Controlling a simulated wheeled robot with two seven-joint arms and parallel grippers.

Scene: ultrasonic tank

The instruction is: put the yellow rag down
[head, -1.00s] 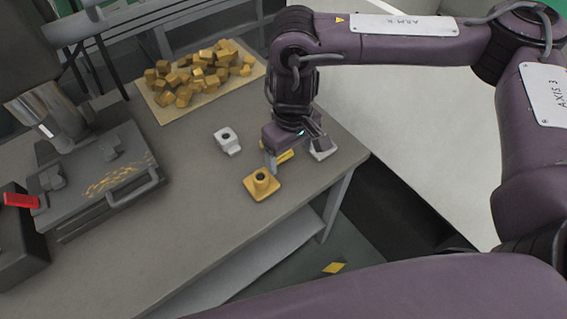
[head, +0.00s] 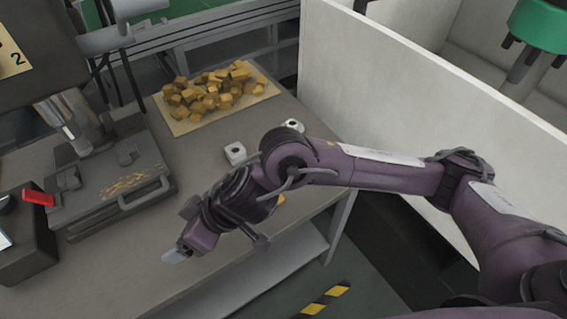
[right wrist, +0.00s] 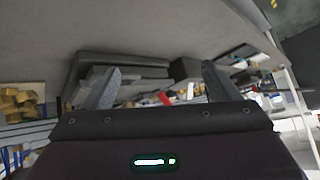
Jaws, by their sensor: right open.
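I cannot make out the yellow rag clearly in either view. In the head view only a small yellow edge (head: 281,199) shows behind my right forearm, on the grey table (head: 205,165). It may be the yellow block with a round knob seen there earlier. My right gripper (head: 174,255) is above the front part of the table. In the right wrist view its two fingers stand wide apart, and the open gap (right wrist: 160,87) holds nothing. My left gripper is not in view.
A tan mat (head: 181,128) with several golden blocks lies at the back. Two white blocks, one nearer (head: 235,153) and one farther (head: 293,125), stand behind my arm. A grey machine with a handled plate (head: 110,185) is at left. A white wall (head: 420,100) is at right.

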